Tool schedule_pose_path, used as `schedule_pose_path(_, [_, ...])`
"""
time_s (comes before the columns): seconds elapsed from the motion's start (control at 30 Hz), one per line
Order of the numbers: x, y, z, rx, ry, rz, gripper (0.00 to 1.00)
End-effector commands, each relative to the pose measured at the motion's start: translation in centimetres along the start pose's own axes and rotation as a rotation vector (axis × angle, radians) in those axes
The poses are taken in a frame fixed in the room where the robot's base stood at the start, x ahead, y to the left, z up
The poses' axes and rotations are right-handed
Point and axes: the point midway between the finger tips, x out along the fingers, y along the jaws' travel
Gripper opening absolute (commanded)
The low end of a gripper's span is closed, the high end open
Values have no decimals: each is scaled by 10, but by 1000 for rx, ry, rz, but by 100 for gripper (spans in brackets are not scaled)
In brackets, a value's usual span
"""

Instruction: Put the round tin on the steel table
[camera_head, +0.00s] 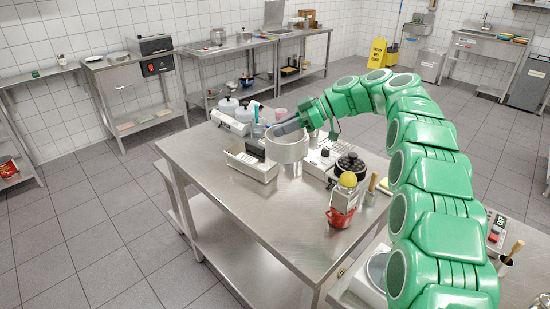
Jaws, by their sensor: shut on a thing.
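The round tin (286,152), pale and wide, hangs from my gripper (287,127) over the back part of the steel table (230,178). My gripper is shut on the tin's upper edge, coming in from the right at the end of my green arm. The tin seems upright. It hides part of what stands behind it, and I cannot tell exactly how high it is above the table top.
On the table stand a tray (251,167) left of the tin, a dark pot (350,164), a red pot (340,217) and a grater with a yellow item (348,181). White appliances stand behind. The table's front left is bare. A yellow wet-floor sign (378,52) stands further back.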

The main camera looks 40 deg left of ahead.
Motion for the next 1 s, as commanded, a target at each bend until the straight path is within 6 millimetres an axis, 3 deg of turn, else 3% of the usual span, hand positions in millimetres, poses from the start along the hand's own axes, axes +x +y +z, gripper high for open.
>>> schedule_pose_path(0.17, [13, -1, 25, 6, 1, -5, 0])
schedule_pose_path(0.4, [38, -1, 76, 7, 1, -4, 0])
schedule_pose_path(1.0, [74, 0, 150, 4, 0, -2, 0])
